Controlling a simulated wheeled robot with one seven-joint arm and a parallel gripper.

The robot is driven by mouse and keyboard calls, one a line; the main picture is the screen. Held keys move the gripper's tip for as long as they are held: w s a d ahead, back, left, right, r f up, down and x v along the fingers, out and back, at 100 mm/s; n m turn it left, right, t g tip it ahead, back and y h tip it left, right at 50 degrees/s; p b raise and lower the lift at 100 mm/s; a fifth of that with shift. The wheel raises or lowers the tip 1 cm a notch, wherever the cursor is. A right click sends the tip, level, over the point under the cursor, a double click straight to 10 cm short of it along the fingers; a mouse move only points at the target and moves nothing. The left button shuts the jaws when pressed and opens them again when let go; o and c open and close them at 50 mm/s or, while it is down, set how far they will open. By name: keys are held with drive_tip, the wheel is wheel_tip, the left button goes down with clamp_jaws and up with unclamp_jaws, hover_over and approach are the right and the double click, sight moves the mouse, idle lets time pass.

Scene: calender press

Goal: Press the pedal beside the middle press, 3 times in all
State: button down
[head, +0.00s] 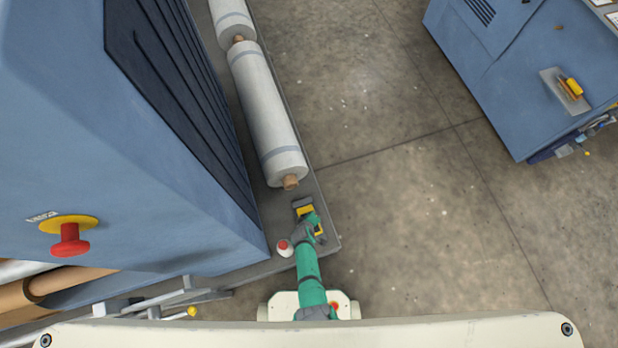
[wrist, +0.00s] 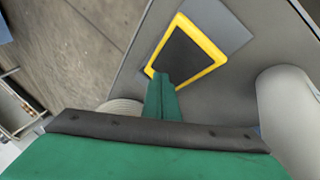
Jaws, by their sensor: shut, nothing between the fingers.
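The pedal (wrist: 188,55) has a dark pad inside a yellow frame and sits on a grey plate. In the head view the pedal (head: 304,210) is on the grey strip beside the blue press (head: 180,120), partly hidden by my arm. My gripper (wrist: 163,82) is shut and empty. In the wrist view its green fingertips overlap the near edge of the yellow frame and pad. I cannot tell whether they touch it. In the head view the end of my green arm is over the pedal, and its fingertips cannot be made out.
Pale wrapped rolls (head: 268,115) lie on the grey strip beyond the pedal. A small white thing with a red top (head: 284,248) stands left of my arm. The press carries a red button (head: 70,240). Another blue machine (head: 545,70) stands at the right; the floor between is clear.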

drive_tip(key=shift+f, duration=0.1)
idle(0.7)
drive_tip(key=shift+s+f, duration=0.1)
drive_tip(key=shift+f, duration=0.15)
drive_tip(key=shift+s+d+f, duration=0.1)
drive_tip(key=shift+s+f, duration=0.1)
drive_tip(key=shift+f, duration=0.4)
drive_tip(key=shift+s+d+f, duration=0.1)
drive_tip(key=shift+s+f, duration=0.05)
drive_tip(key=shift+f, duration=0.45)
idle(1.4)
drive_tip(key=shift+s, duration=0.2)
idle(0.3)
drive_tip(key=shift+w+a+r, duration=0.1)
drive_tip(key=shift+w+r, duration=0.25)
drive_tip(key=shift+r, duration=0.45)
drive_tip(key=shift+w+a+r, duration=0.1)
drive_tip(key=shift+w+r, duration=0.2)
drive_tip(key=shift+r, duration=0.45)
drive_tip(key=shift+r, duration=0.1)
drive_tip(key=shift+w+r, duration=0.15)
drive_tip(key=shift+r, duration=0.15)
drive_tip(key=shift+w+a+r, duration=0.1)
drive_tip(key=shift+w+r, duration=0.1)
drive_tip(key=shift+r, duration=0.5)
drive_tip(key=shift+w+a+r, duration=0.1)
drive_tip(key=shift+w+r, duration=0.05)
drive_tip(key=shift+r, duration=0.5)
drive_tip(key=shift+w+r, duration=0.2)
drive_tip(key=shift+r, duration=0.5)
